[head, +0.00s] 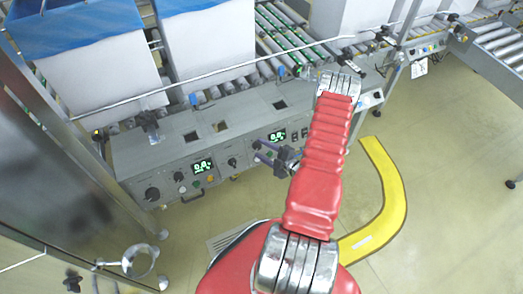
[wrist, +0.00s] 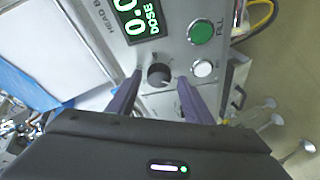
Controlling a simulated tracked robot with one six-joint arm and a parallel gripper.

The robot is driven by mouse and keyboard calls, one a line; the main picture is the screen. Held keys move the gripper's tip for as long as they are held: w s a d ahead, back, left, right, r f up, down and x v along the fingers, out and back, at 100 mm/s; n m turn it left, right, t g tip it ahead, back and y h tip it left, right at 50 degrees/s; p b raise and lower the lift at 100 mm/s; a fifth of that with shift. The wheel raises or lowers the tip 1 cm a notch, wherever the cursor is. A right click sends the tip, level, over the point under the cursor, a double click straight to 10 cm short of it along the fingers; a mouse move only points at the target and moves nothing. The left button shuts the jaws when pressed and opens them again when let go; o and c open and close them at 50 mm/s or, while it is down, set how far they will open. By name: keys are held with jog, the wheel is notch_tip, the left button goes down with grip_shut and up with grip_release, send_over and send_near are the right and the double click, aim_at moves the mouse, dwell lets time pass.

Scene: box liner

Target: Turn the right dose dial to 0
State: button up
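The right dose dial (wrist: 159,74) is a dark round knob on the grey HEAD B panel in the wrist view, just below a green-lit DOSE display (wrist: 140,18). The display is cut off by the picture's edge; its visible digits look like 0.0. My gripper (wrist: 160,79) is open, with one purple-grey finger on each side of the dial. Gaps show between fingers and dial. In the head view my gripper (head: 259,153) is at the panel front, below the right display (head: 277,135), whose digits are too small to read surely.
A green FILL button (wrist: 201,33) and a white button (wrist: 203,69) sit right of the dial. White boxes (head: 205,42) stand on rollers behind. A yellow curved floor strip (head: 390,190) lies right.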

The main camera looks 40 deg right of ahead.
jog(key=shift+s+d, duration=0.1)
jog(key=shift+s+r, duration=0.2)
jog(key=shift+s, duration=0.35)
jog(key=v, duration=1.2)
jog(key=shift+s, duration=0.25)
